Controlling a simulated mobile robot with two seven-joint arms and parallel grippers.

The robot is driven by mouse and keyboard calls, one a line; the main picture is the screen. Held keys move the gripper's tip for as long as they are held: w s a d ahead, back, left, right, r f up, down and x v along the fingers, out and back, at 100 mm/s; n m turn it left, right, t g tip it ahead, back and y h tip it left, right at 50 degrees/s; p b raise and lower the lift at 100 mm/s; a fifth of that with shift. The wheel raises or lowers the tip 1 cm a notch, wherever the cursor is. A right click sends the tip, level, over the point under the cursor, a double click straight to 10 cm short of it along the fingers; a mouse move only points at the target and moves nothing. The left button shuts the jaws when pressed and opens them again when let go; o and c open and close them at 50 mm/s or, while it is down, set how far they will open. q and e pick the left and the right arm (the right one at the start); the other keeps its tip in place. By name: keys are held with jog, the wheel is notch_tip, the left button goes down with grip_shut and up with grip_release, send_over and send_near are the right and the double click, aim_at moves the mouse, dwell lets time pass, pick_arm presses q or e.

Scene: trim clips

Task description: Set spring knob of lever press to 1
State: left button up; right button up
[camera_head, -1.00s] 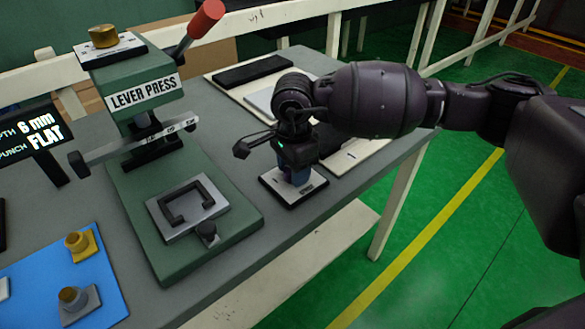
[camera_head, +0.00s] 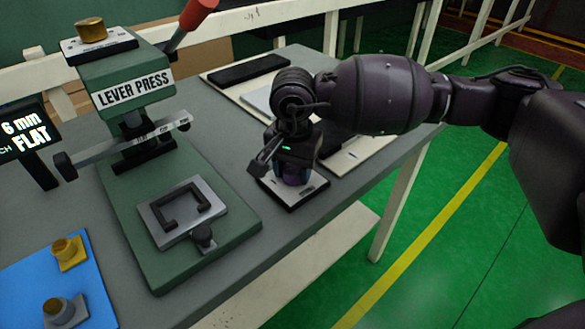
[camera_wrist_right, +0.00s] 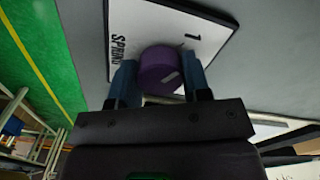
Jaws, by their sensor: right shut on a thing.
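The purple spring knob (camera_wrist_right: 158,70) sits on a white plate (camera_wrist_right: 205,28) marked "SPRING" and "1" in the right wrist view. A pale mark on the knob's face points off to the right, not straight at the "1". My right gripper (camera_wrist_right: 160,85) is shut on the knob, with one blue finger on each side. In the head view, my right gripper (camera_head: 292,176) comes down over the plate (camera_head: 303,190) and hides most of the knob. The green lever press (camera_head: 135,95) stands to the left of it. My left gripper is not in view.
The press's red-handled lever (camera_head: 192,14) rises at its top. A sign (camera_head: 25,135) reads "6 mm FLAT" at the left. A blue mat (camera_head: 25,290) holds parts with brass-coloured tops. Black items lie on a pale board (camera_head: 225,87) behind my gripper.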

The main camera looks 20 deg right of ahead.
aim_at(293, 169)
dwell(0.4)
jog(key=o, duration=0.9)
notch_tip(293, 169, up, 10)
jog(key=shift+f+p, duration=0.25)
jog(key=shift+p, duration=0.45)
jog(key=shift+r, duration=0.7)
